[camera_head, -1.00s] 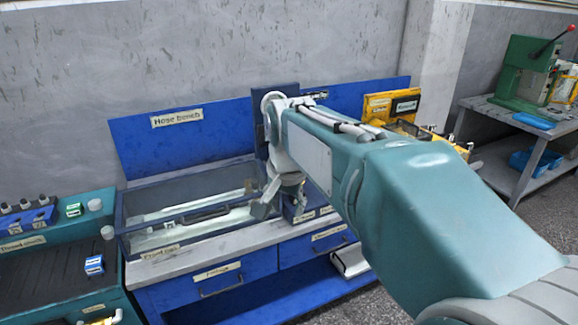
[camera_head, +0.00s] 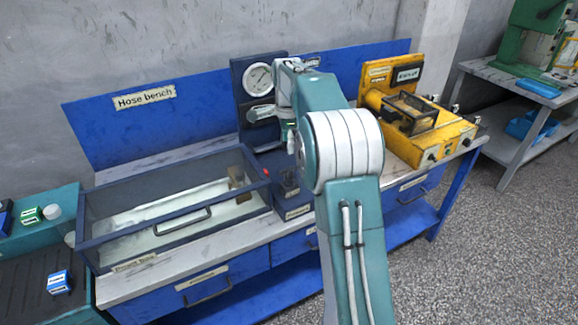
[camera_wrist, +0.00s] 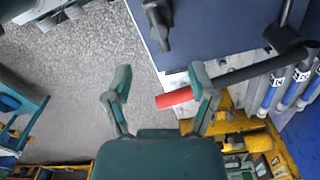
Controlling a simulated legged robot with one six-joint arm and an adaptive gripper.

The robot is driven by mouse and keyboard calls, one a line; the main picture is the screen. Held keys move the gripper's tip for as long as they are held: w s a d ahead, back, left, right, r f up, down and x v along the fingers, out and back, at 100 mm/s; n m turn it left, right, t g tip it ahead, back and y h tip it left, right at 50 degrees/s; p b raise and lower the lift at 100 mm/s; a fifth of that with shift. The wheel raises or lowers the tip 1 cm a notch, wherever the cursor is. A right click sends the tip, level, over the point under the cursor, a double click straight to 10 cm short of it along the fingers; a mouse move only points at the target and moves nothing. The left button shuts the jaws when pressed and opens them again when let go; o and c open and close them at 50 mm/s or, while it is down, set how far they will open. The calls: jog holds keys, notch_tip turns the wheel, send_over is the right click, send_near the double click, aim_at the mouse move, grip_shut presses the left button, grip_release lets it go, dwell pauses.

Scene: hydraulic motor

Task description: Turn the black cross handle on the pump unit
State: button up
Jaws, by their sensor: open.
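The dark blue pump unit (camera_head: 243,99) stands on the blue bench, with a round white gauge (camera_head: 258,78) on its upright panel. My arm covers part of it. In the wrist view, a dark blue panel (camera_wrist: 218,27) fills the top, with a black handle-like part (camera_wrist: 158,24) at its left edge. I cannot tell for sure whether this is the cross handle. A black lever with a red grip (camera_wrist: 173,98) reaches in from the right, its red end near my right finger. My gripper (camera_wrist: 159,84) is open, with nothing seen held; in the head view it is mostly hidden.
A glass-topped case (camera_head: 180,212) lies left of the pump unit. A yellow unit (camera_head: 415,140) stands to the right. The hose bench back panel (camera_head: 105,140) runs behind. Speckled floor (camera_head: 470,260) is open at the front right.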

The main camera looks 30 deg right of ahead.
aim_at(289, 168)
jog(key=f, duration=0.9)
jog(key=shift+d+f, duration=0.25)
jog(key=shift+d, duration=0.05)
jog(key=shift+a+f, duration=0.2)
jog(key=shift+a, duration=0.15)
grip_shut()
